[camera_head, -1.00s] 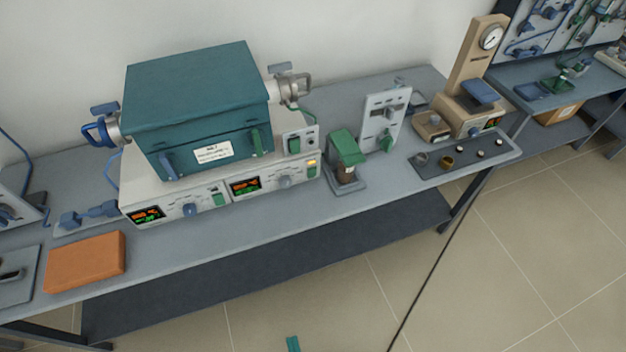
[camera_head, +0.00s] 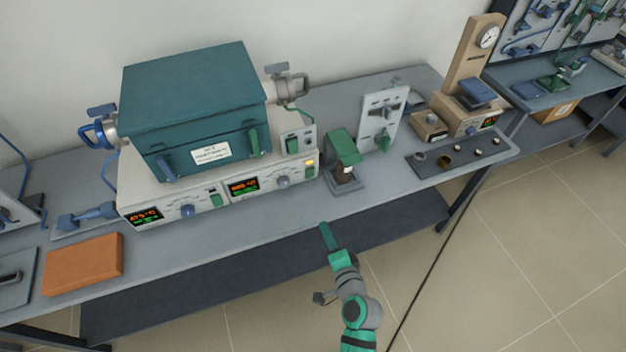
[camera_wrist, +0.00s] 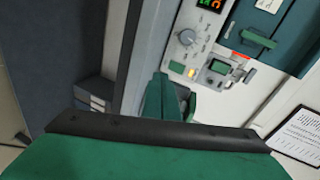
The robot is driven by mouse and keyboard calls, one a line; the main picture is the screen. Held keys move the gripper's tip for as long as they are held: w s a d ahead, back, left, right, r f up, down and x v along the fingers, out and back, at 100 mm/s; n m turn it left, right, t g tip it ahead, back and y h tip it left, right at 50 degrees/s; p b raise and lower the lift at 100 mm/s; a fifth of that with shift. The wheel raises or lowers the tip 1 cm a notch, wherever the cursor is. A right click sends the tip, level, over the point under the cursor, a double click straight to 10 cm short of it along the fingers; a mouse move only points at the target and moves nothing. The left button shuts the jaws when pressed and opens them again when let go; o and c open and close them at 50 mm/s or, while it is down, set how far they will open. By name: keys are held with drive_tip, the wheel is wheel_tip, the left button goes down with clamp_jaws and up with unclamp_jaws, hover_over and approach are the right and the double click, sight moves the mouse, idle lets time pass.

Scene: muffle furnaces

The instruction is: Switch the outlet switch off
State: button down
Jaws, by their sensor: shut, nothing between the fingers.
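The teal furnace (camera_head: 195,105) sits on a white control base (camera_head: 165,192) on the bench. A green rocker switch (camera_head: 293,145) is on a small box at the furnace's right. Other green switches are on the base front, one by the left knob (camera_head: 216,200) and one at the right end. No readable label shows which is the outlet switch. My gripper (camera_head: 325,232) is shut and empty at the bench's front edge, apart from the switches. In the wrist view my gripper (camera_wrist: 160,100) points toward a panel with a green switch (camera_wrist: 219,66), an orange light (camera_wrist: 191,73) and a knob (camera_wrist: 187,37).
A green-topped stand (camera_head: 345,150) and an upright white panel (camera_head: 381,120) stand right of the furnace. A dark tray (camera_head: 430,166) with small items lies farther right. An orange block (camera_head: 83,263) lies at the left. The bench front below the base is clear.

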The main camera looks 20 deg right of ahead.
drive_tip(key=shift+m+t+y, duration=0.4)
drive_tip(key=shift+m+y, duration=0.2)
drive_tip(key=shift+m, duration=0.1)
drive_tip(key=w+d+r, duration=0.2)
drive_tip(key=w+r, duration=0.1)
drive_tip(key=shift+w+d+r, duration=0.2)
drive_tip(key=shift+d, duration=0.05)
approach(309, 172)
drive_tip(key=w, duration=0.2)
drive_tip(key=w+f, duration=0.1)
drive_tip(key=w, duration=0.1)
drive_tip(key=shift+w+a+f, duration=0.1)
drive_tip(key=shift+w+f, duration=0.15)
drive_tip(key=shift+w, duration=0.7)
